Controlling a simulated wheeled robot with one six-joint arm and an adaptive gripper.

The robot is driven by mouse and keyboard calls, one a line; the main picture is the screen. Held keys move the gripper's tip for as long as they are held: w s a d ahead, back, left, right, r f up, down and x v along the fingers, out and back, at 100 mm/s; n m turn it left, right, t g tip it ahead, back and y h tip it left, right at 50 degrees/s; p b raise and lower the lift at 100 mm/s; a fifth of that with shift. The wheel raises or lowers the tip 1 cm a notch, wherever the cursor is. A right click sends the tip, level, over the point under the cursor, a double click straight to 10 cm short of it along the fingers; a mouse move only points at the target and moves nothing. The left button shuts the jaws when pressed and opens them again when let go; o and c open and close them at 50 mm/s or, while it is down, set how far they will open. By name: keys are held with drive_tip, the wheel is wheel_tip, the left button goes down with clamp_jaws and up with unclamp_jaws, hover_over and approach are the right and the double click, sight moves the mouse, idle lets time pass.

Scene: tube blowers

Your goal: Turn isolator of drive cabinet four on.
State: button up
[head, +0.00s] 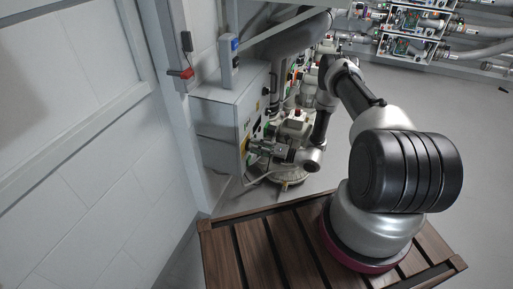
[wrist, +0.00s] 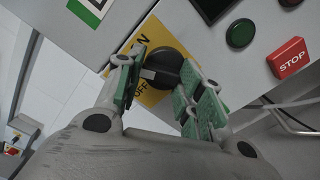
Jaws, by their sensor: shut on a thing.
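The drive cabinet (head: 232,118) is a grey box on the left, beside a wall frame. In the wrist view its black rotary isolator (wrist: 165,68) sits on a yellow plate (wrist: 152,97) with ON and OFF lettering. The knob's light marker lies near the OFF lettering. My gripper (wrist: 158,88) has its green-padded fingers closed on either side of the knob, partly covering it. In the head view my gripper (head: 262,147) is at the cabinet's front face, where the contact is too small to make out.
A red STOP button (wrist: 289,58) and a dark green button (wrist: 240,33) are right of the isolator. A cable hangs beside the cabinet. Machines with tubes (head: 415,25) stand at the back. Open grey floor (head: 460,120) lies to the right.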

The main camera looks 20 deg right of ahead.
drive_tip(key=m, duration=0.5)
drive_tip(key=shift+w+d, duration=0.1)
drive_tip(key=shift+d, duration=0.05)
drive_tip(key=shift+m, duration=0.3)
idle(0.3)
drive_tip(key=o, duration=1)
drive_tip(key=v, duration=1.2)
